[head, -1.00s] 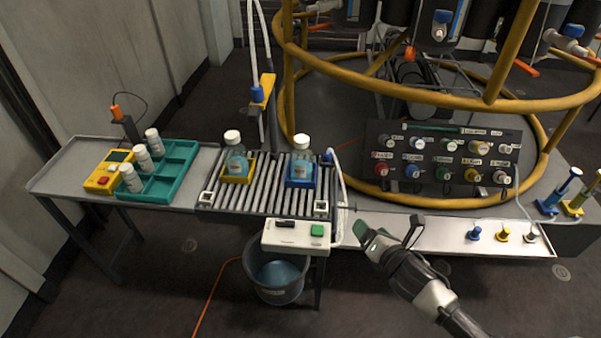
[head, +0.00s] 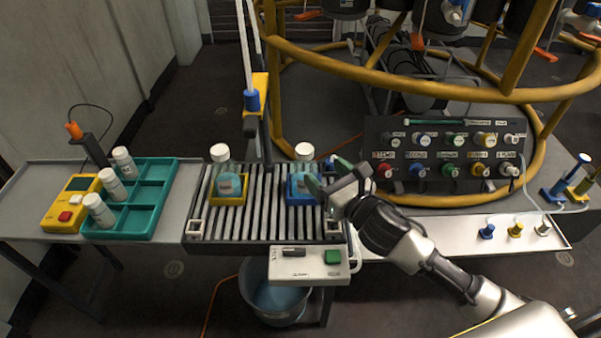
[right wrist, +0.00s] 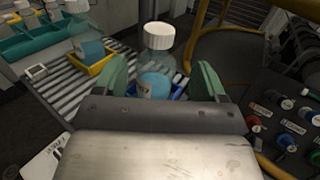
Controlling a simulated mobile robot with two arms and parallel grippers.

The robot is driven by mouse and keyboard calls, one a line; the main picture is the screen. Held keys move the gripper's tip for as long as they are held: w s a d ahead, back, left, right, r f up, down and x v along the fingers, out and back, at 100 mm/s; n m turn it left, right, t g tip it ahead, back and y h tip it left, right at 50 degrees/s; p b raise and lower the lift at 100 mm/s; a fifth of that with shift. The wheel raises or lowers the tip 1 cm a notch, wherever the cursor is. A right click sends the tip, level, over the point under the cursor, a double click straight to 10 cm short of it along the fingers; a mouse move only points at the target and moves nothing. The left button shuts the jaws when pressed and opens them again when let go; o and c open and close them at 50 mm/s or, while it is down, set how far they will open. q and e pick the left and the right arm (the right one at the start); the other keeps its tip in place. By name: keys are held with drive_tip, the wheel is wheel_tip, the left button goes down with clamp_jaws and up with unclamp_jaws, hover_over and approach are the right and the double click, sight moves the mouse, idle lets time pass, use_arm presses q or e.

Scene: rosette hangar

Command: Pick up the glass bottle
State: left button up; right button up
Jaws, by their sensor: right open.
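Two glass bottles with white caps and blue liquid stand upright on the grey roller rack. One glass bottle (head: 229,180) sits in a yellow holder (head: 228,201). The other glass bottle (head: 302,180) sits in a blue holder (head: 297,199). My right gripper (head: 332,176) has green fingers and is open at the right side of the bottle in the blue holder. In the right wrist view this bottle (right wrist: 157,62) stands ahead, between the open fingers (right wrist: 160,80) in the picture; contact cannot be told. My left gripper is not in view.
A teal tray (head: 153,222) with several white-capped bottles and a yellow device (head: 72,203) are on the left table. A spout on a post (head: 254,100) stands behind the rack. A control box (head: 307,264) is at its front, a bucket (head: 275,300) below.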

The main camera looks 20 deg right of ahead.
sight(308, 160)
drive_tip(key=x, duration=0.3)
drive_tip(key=shift+w+a, duration=0.15)
drive_tip(key=shift+w, duration=0.1)
drive_tip(key=x, duration=0.4)
drive_tip(key=shift+w+a+f+b, duration=0.15)
drive_tip(key=shift+f+b, duration=0.1)
drive_tip(key=shift+b, duration=0.15)
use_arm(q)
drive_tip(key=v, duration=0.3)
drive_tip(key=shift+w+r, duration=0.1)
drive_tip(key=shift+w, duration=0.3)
use_arm(e)
clamp_jaws()
